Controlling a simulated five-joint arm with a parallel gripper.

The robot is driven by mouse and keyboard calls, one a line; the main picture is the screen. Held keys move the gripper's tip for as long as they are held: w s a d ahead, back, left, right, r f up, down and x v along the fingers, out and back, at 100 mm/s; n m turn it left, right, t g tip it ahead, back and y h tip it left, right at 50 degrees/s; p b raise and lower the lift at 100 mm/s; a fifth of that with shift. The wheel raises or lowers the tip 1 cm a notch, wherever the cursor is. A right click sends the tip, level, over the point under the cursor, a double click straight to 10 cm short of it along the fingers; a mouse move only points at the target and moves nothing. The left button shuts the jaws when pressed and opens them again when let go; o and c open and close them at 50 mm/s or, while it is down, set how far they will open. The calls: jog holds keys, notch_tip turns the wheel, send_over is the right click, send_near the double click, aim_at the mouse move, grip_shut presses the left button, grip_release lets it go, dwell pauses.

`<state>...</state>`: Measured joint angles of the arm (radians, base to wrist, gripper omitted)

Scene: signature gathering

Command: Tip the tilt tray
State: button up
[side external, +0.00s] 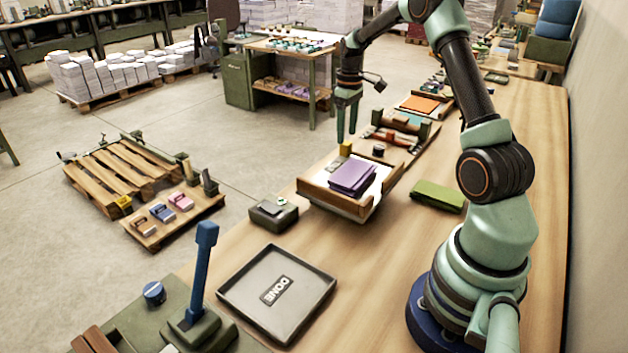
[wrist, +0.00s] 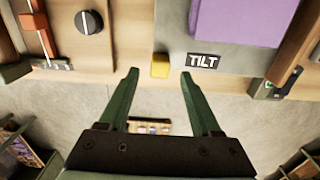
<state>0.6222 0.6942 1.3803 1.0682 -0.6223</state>
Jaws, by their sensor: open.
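The tilt tray (side external: 333,203) is a shallow wooden-walled tray on the bench, with a stack of purple sheets (side external: 352,177) on its pale bed. In the wrist view the purple stack (wrist: 236,22) lies on the tray's grey bed (wrist: 174,30), beside a black TILT label (wrist: 203,61). A small yellow tab (side external: 345,149) sits at the tray's far-left edge. My gripper (side external: 347,130) is open and points down above this tab. In the wrist view the yellow tab (wrist: 160,66) lies between the fingertips of my gripper (wrist: 159,74), apart from both. Contact is not visible.
A dark DONE tray (side external: 277,295) lies empty nearer the camera, with a blue-handled lever (side external: 205,255) to its left. A small grey box (side external: 273,212) stands beside the tilt tray. A green pad (side external: 437,196) lies right. A black knob (wrist: 89,22) is left of the tab.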

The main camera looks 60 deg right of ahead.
aim_at(346, 142)
jog(key=shift+f, duration=2.35)
grip_shut()
jog(key=shift+r, duration=0.1)
